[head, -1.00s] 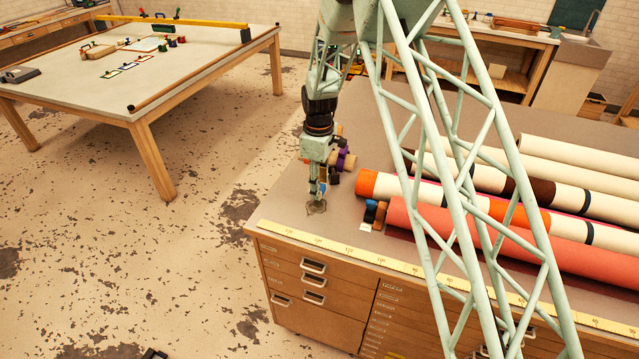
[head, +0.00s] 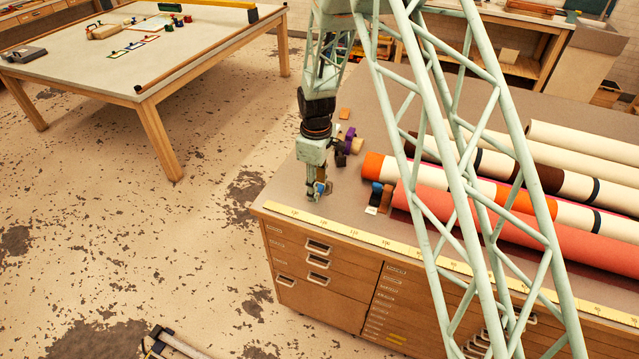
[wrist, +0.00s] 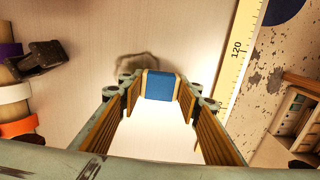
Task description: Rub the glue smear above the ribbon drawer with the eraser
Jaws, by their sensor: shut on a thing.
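My gripper (head: 318,190) is low over the near left corner of the worktop. It is shut on the blue eraser (wrist: 160,86), a small block with pale sides, held between the fingertips. The glue smear (wrist: 137,62) is a brownish, uneven ring on the worktop in the wrist view. It lies just beyond the eraser, which hides part of its near edge. I cannot tell whether the eraser touches the surface. In the head view the gripper hides the smear. Drawers (head: 318,262) with handles are in the cabinet front below; their labels are unreadable.
A yellow measuring strip (head: 380,236) runs along the worktop's front edge; it shows right of my gripper in the wrist view (wrist: 237,50). Long rolls (head: 480,215) lie to the right. A purple-banded item (head: 350,143) stands close behind the gripper. A dark clip (wrist: 40,58) is at left.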

